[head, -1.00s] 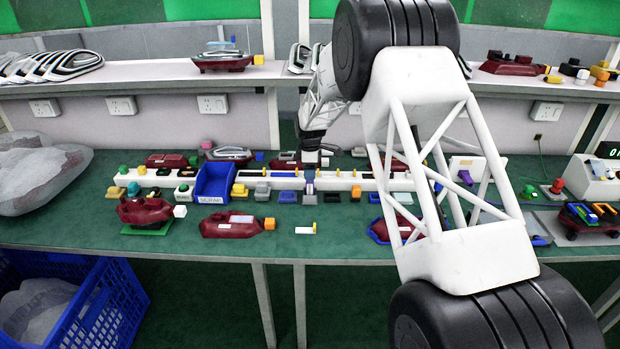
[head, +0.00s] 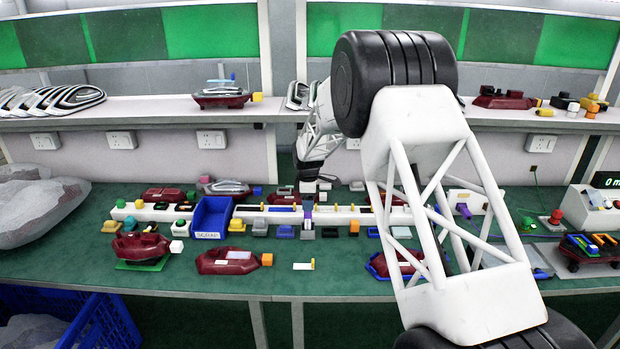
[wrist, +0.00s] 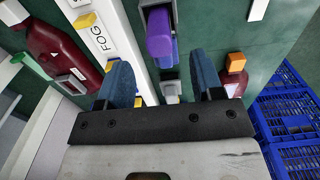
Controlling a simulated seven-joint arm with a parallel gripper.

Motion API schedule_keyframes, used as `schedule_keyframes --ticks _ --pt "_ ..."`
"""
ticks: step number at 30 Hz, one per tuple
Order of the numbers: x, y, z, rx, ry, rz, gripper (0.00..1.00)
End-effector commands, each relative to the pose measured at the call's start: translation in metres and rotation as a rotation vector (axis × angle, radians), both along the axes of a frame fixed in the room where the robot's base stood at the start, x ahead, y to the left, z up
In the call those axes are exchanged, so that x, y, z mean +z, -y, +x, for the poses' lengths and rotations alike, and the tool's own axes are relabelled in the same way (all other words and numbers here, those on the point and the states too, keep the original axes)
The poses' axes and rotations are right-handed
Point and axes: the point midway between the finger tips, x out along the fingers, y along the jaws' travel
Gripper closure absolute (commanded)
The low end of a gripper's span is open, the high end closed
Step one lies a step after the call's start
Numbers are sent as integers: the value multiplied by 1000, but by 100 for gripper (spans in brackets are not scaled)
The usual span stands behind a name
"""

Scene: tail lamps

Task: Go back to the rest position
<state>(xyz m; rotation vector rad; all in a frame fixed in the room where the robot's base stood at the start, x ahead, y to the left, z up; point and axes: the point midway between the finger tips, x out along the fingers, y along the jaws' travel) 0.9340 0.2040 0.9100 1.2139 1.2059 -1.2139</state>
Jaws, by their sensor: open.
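My gripper (wrist: 162,78) is open in the wrist view, its two blue fingers apart with nothing held between them. A purple block (wrist: 160,38) stands upright in a grey holder beyond the gap between the fingers. In the head view my gripper (head: 309,180) hangs above and behind the long white strip (head: 340,213) on the green bench. The purple block (head: 308,213) shows just below and in front of it. The fingertips are too small to make out in the head view.
A blue bin (head: 212,217) stands on the bench left of the gripper. Dark red lamp housings (head: 227,261) lie along the bench front. A shelf (head: 150,108) with lamp parts runs behind. A blue crate (wrist: 285,120) shows at right in the wrist view.

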Motion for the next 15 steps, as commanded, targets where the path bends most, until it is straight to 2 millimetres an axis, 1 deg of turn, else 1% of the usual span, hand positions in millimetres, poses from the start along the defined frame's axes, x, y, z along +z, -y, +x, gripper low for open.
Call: schedule_keyframes --ticks 5,8,11,15 --pt "17 7 -9 -34 7 2 39" --pt "33 15 -20 -72 13 3 39" --pt "53 25 -35 -122 21 5 39" --pt "84 41 -60 -205 33 9 39"
